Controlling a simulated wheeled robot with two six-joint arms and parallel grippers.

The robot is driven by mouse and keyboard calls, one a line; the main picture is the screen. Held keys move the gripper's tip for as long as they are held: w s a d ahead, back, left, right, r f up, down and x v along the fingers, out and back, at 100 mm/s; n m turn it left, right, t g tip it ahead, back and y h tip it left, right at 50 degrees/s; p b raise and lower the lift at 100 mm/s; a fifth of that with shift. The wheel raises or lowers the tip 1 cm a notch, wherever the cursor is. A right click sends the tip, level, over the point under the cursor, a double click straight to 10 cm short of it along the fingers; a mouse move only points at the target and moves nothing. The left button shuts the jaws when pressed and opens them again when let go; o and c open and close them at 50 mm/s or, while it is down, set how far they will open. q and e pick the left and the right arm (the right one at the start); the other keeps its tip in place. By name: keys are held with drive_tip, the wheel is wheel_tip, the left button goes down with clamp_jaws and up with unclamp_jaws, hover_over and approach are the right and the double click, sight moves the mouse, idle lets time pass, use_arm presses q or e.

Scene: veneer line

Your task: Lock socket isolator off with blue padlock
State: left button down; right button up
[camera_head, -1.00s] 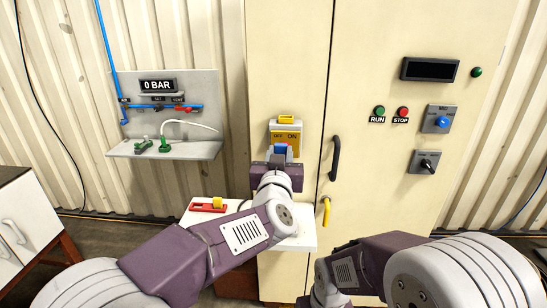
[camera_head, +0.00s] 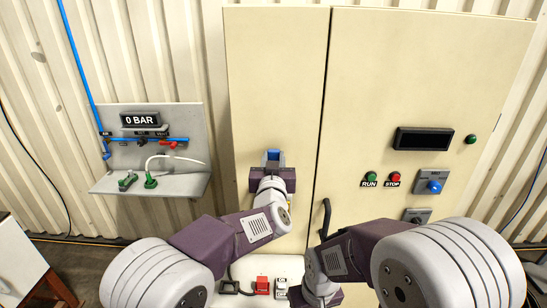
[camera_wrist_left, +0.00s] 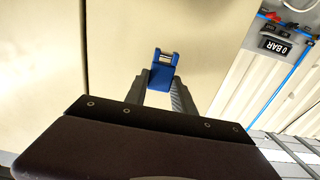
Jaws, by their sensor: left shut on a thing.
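My left gripper (camera_head: 272,160) is shut on the blue padlock (camera_head: 273,154), in front of the cabinet's left door. In the left wrist view the padlock (camera_wrist_left: 162,74) sits between the two fingertips, its metal shackle at the far end and plain cream door behind it. The padlock appears apart from any fitting.
The cabinet's black handle (camera_head: 325,217) is right of my left arm. An air panel with a 0 BAR display (camera_head: 140,119) and a shelf (camera_head: 180,187) stand at the left. A red item (camera_head: 262,286) and other small items lie low between my arms. The upper door is clear.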

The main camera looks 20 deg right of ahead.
use_arm(q)
drive_tip(key=shift+s+a+r, duration=0.1)
drive_tip(key=shift+s+r, duration=0.15)
drive_tip(key=shift+s, duration=0.35)
drive_tip(key=w, duration=0.1)
drive_tip(key=w+d+f+p, duration=0.1)
drive_tip(key=shift+w+p, duration=0.3)
drive_tip(key=shift+w, duration=0.05)
drive_tip(key=f+b, duration=0.2)
drive_tip(key=s+f+b, duration=0.1)
drive_tip(key=f+b, duration=0.1)
drive_tip(key=f, duration=0.1)
drive_tip(key=shift+s+a+b, duration=0.15)
drive_tip(key=shift+b, duration=0.25)
drive_tip(key=shift+w+f, duration=0.2)
drive_tip(key=shift+f, duration=0.05)
drive_tip(key=shift+w, duration=0.15)
drive_tip(key=shift+s+r, duration=0.1)
drive_tip(key=shift+s, duration=0.2)
use_arm(e)
wheel_tip(320, 180, down, 4)
drive_tip(key=shift+d+r, duration=0.15)
drive_tip(key=shift+r, duration=0.1)
use_arm(q)
drive_tip(key=shift+w, duration=0.3)
use_arm(e)
drive_tip(key=shift+w, duration=0.15)
